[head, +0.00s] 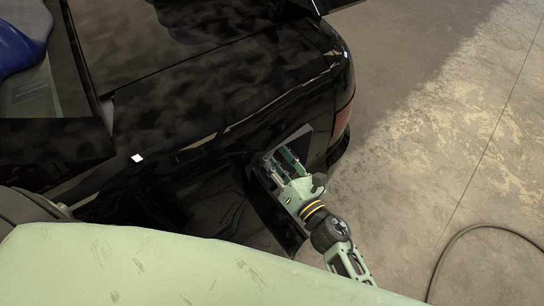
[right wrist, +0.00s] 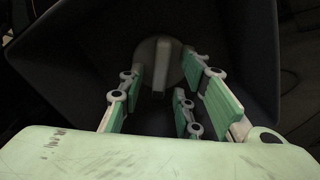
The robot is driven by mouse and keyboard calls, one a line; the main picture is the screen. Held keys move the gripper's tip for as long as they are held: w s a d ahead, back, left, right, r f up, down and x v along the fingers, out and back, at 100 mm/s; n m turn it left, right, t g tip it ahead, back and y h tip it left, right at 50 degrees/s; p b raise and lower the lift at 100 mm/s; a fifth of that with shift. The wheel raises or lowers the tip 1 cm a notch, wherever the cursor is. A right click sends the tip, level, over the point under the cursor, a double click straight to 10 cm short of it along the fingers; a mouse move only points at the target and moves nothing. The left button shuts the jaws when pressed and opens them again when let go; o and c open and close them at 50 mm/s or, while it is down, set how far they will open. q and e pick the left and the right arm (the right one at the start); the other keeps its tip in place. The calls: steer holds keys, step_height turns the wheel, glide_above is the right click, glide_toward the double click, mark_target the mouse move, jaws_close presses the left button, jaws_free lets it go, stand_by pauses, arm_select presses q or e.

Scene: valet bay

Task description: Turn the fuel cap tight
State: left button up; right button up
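The fuel cap (right wrist: 163,62) shows in the right wrist view as a round grey disc with a raised upright grip bar. It sits inside a dark square recess (right wrist: 232,25). My right gripper (head: 280,160) is at the opening in the side of the black car, near its rear. In the right wrist view its green-padded fingers (right wrist: 165,88) are spread apart, with the cap beyond and between them. I see a gap between the fingers and nothing held. In the head view the cap is hidden behind the gripper. My left gripper is not in view.
The black car (head: 215,85) fills the upper left, with an open dark flap (head: 278,218) below the recess. A red tail light (head: 343,117) is at the rear corner. A dark hose (head: 470,230) lies on the concrete floor at right, which is otherwise clear.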

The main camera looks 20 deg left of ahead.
jaws_close()
steer(key=shift+m, duration=0.3)
stand_by(0.3)
steer(key=m, duration=0.2)
steer(key=m+p, duration=0.1)
steer(key=m, duration=0.2)
steer(key=shift+s+r, duration=0.1)
steer(key=shift+r, duration=0.1)
steer(key=m+p, duration=0.1)
steer(key=m, duration=0.4)
steer(key=shift+r+m+p, duration=0.1)
steer(key=shift+m+p, duration=0.2)
steer(key=shift+p, duration=0.05)
jaws_free()
